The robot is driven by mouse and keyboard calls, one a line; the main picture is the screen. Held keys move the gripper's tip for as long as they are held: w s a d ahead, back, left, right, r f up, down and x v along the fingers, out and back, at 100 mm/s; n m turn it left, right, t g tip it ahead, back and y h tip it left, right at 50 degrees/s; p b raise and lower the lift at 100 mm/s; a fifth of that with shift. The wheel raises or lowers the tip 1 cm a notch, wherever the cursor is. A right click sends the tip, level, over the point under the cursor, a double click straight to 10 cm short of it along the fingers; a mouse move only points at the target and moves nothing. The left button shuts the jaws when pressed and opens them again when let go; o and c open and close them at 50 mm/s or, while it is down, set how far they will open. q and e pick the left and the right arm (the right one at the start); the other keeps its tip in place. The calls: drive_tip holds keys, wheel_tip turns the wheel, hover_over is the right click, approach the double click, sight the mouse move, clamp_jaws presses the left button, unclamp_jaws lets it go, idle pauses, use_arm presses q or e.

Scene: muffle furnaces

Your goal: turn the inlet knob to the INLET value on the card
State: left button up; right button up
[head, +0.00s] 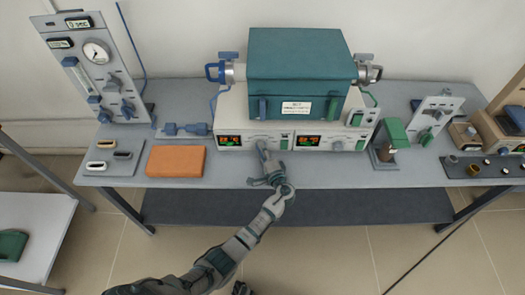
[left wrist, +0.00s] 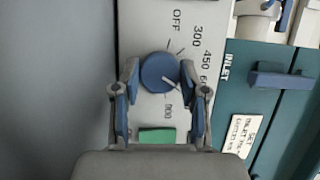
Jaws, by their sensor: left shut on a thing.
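The round blue inlet knob (left wrist: 158,72) sits on a white panel, with OFF, 300, 450 and further partly covered marks around it. Its short white pointer line lies toward the lower right of its face; I cannot tell the exact value. My left gripper (left wrist: 159,76) is shut on the knob, one finger on each side. In the head view this gripper (head: 263,150) reaches the front of the furnace's white base (head: 232,108). The white card (left wrist: 243,134) is on the teal furnace body next to the word INLET; it also shows in the head view (head: 297,107), its values too small to read. My right gripper is not seen.
A green button (left wrist: 157,136) is beside the knob. Two lit displays (head: 230,141) are on the base front. An orange block (head: 176,161) lies on the grey table (head: 330,177) to the left. A green-topped device (head: 393,135) stands right.

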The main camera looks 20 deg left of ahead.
use_arm(q)
drive_tip(key=shift+s+f+m, duration=0.1)
drive_tip(key=shift+f+m, duration=0.35)
drive_tip(key=shift+m, duration=0.05)
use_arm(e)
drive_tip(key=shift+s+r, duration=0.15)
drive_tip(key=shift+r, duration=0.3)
use_arm(q)
drive_tip(key=shift+d, duration=0.1)
drive_tip(key=o, duration=1.1)
drive_tip(key=shift+o, duration=0.2)
drive_tip(key=shift+r, duration=0.1)
